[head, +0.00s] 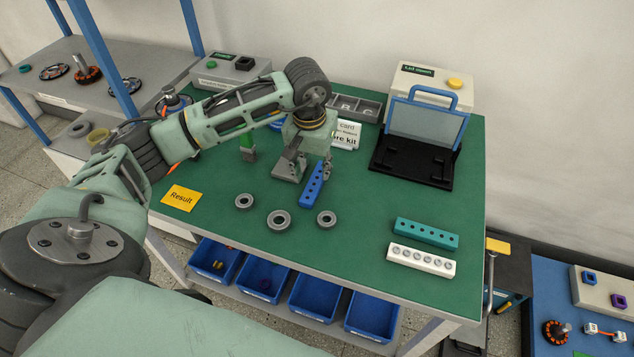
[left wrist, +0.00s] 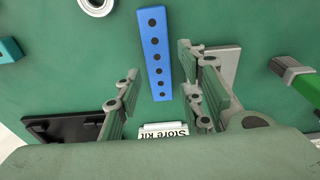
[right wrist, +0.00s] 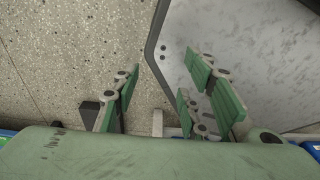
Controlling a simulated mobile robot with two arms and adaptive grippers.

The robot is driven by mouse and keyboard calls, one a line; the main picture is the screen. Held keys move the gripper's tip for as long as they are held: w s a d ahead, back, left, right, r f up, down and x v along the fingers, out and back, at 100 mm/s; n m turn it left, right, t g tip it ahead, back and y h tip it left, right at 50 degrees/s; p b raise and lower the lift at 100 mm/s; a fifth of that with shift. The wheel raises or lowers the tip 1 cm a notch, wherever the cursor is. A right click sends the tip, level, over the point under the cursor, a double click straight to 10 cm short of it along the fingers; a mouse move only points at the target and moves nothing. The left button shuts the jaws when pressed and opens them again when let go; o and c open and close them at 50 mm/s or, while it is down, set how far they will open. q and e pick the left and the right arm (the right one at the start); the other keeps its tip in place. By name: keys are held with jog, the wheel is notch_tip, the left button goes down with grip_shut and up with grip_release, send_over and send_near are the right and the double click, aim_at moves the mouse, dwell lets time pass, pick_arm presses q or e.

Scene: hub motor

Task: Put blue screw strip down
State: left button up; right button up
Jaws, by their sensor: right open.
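The blue screw strip (head: 312,189), a long bar with a row of dark holes, appears to lie on the green table top (head: 370,209), right of the yellow Result card (head: 181,198). In the left wrist view the strip (left wrist: 155,52) shows between and beyond the finger lines, closer to the right-hand finger. My left gripper (head: 307,167) is over the strip's far end with its fingers apart; the wrist view (left wrist: 158,95) shows no finger closed on the strip. My right gripper (right wrist: 160,100) is open and empty, away from the table top.
Three grey rings (head: 279,220) lie in front of the strip. A teal strip (head: 427,233) and a white strip (head: 421,260) lie at the right. A Store kit card (head: 346,135) and black stand (head: 414,163) are behind.

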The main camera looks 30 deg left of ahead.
aim_at(315, 180)
pick_arm(q)
jog(key=f, duration=0.4)
jog(key=shift+w+d+p, duration=0.1)
jog(key=shift+w+p, duration=0.1)
jog(key=shift+p, duration=0.2)
jog(key=c, duration=0.5)
grip_shut()
pick_arm(e)
jog(key=shift+d+r, duration=0.35)
jog(key=shift+r, duration=0.2)
pick_arm(q)
jog(key=shift+r, duration=0.1)
pick_arm(e)
jog(key=shift+d, duration=0.1)
